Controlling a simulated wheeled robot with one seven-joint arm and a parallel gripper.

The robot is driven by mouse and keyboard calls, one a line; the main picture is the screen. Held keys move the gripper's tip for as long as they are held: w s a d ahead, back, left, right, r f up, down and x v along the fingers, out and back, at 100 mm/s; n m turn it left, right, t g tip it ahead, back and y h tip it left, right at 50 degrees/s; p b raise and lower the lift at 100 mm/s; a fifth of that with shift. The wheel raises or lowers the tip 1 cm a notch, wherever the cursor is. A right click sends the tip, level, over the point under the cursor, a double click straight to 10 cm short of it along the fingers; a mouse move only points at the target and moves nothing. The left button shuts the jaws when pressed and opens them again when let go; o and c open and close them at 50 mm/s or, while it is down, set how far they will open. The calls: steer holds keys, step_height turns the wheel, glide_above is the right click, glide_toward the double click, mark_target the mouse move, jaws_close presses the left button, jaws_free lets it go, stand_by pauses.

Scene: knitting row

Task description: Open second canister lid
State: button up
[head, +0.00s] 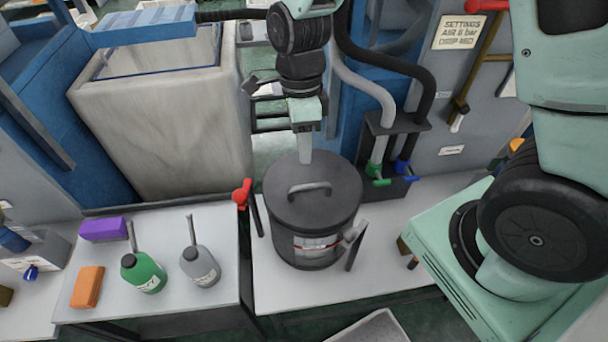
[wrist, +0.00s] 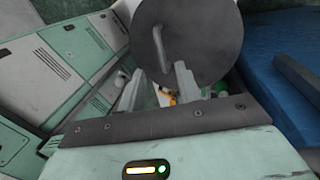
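A dark grey canister (head: 300,250) stands upright on a pale bench in the head view. Its round lid (head: 340,205) is on, with an arched handle (head: 310,187) on top. In the wrist view, the lid (wrist: 212,35) fills the top middle, with its handle (wrist: 159,48) left of the lid's centre. My gripper (head: 305,158) is over the lid's far edge, apart from the handle. In the wrist view, my gripper (wrist: 157,80) has its two fingers spread, with nothing between them. Only one canister shows clearly.
Left of the canister are a red-handled lever (head: 242,193), a grey bottle (head: 200,265), a green bottle (head: 143,272), an orange block (head: 87,287) and a purple block (head: 103,229). A hose rack (head: 395,125) stands behind right. A large pale bin (head: 155,130) is behind left.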

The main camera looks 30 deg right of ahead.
mark_target(305, 186)
steer(key=f, duration=0.3)
steer(key=s+f, duration=0.1)
steer(key=f, duration=0.4)
steer(key=shift+s+a+f+p, duration=0.25)
steer(key=shift+s+f+p, duration=0.05)
steer(key=shift+s+p, duration=0.05)
jaws_close()
